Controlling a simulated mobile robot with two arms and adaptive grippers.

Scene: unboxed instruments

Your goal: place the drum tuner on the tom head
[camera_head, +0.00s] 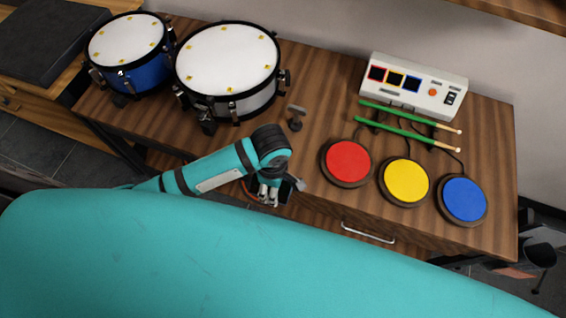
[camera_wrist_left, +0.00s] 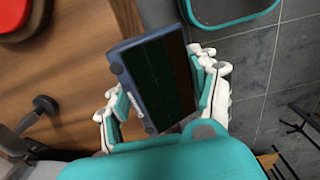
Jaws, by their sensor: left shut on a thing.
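My left gripper (camera_head: 274,190) is shut on a dark box-shaped device, which I take to be the drum tuner (camera_wrist_left: 150,80). The left wrist view shows it between the two fingers, with a dark panelled face and a blue-grey edge. In the head view my gripper hangs at the table's front edge, and the tuner is small and partly hidden there. The blue tom (camera_head: 146,74) stands at the table's far left with a bare white tom head (camera_head: 126,40). My gripper is well to the right of it and apart from it.
A white-headed drum (camera_head: 226,58) stands between the tom and my gripper. A small T-shaped grey tool (camera_head: 296,116) stands on the wooden table (camera_head: 318,78). Red (camera_head: 347,162), yellow (camera_head: 404,182) and blue (camera_head: 462,200) pads, green sticks (camera_head: 405,133) and a white module (camera_head: 415,88) occupy the right.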

